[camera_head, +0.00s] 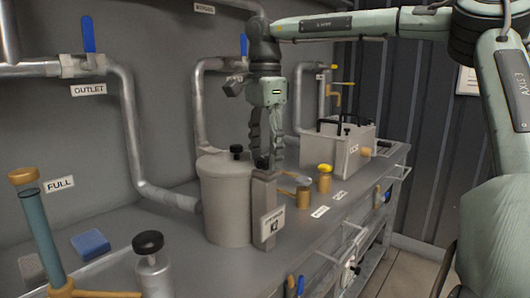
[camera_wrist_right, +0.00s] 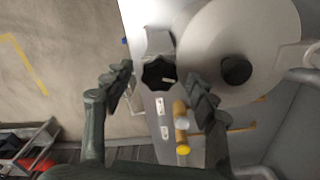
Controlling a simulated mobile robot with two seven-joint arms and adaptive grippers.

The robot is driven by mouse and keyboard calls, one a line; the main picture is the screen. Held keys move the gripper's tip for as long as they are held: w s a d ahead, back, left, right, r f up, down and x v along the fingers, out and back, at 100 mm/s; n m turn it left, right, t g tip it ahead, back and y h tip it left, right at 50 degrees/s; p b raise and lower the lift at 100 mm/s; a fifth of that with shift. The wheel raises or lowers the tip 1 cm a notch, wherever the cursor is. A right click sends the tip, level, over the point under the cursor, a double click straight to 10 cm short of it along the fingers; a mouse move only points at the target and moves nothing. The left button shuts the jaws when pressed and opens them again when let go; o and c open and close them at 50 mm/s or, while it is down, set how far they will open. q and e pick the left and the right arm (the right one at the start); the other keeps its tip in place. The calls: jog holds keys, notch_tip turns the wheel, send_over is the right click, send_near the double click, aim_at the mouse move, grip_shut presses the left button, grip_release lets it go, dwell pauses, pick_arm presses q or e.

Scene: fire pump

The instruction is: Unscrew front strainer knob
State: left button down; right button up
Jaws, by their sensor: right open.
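The front strainer knob (camera_wrist_right: 158,74), black and lobed, sits on top of a grey post beside the strainer's round grey body (camera_head: 226,205). A sign on the post (camera_head: 264,195) reads K2. My right gripper (camera_head: 265,160) points down over the post from above. In the right wrist view its open fingers (camera_wrist_right: 160,85) stand on either side of the knob, with gaps visible; I cannot tell their exact height against it. A second black knob (camera_wrist_right: 236,70) is on the strainer lid. My left gripper is not in view.
Brass fittings, one with a yellow cap (camera_head: 325,168), stand right of the strainer. A grey box (camera_head: 336,150) with black handles is behind. A black-knobbed valve (camera_head: 148,243), a blue block (camera_head: 90,243) and a sight tube (camera_head: 38,235) are at left. Pipes run along the wall.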

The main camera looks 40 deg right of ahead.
aim_at(265, 158)
notch_tip(265, 158, up, 12)
dwell(0.6)
